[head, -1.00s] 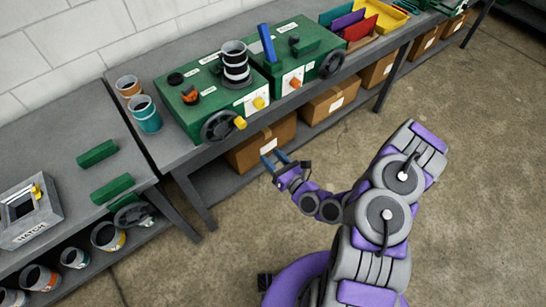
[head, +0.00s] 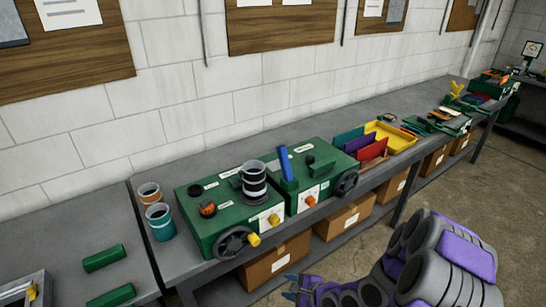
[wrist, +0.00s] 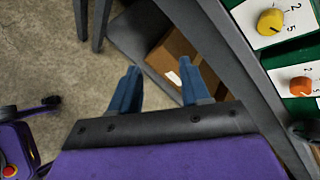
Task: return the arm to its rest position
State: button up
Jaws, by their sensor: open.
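My purple and grey arm shows at the lower right of the head view, folded, with my gripper (head: 299,284) low in front of the bench. In the wrist view my gripper (wrist: 158,88) has its two blue fingers spread apart with nothing between them. Beyond the fingers lie the bare floor, a bench leg and a cardboard box (wrist: 180,68) on the lower shelf. The fingers appear clear of the bench edge.
The grey bench (head: 215,158) runs along the wall. It carries green machine boxes (head: 225,212) with knobs and a handwheel (head: 233,243), a striped can (head: 254,180), a teal can (head: 160,222) and a yellow tray (head: 391,137). Open floor (head: 427,193) lies right of the bench.

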jog(key=s+d+r+n+g+h, duration=0.5)
jog(key=s+d+r+n+h, duration=0.3)
jog(key=s+d+r+n, duration=0.35)
jog(key=s+a+r+n+g, duration=0.1)
jog(key=s+r+n+g, duration=0.1)
jog(key=s+r, duration=0.5)
jog(key=s+a+r+n+g, duration=0.2)
jog(key=s+r, duration=0.5)
jog(key=s, duration=0.6)
jog(key=shift+r+n+b, duration=0.2)
jog(key=shift+n+b, duration=0.2)
jog(key=shift+n, duration=0.45)
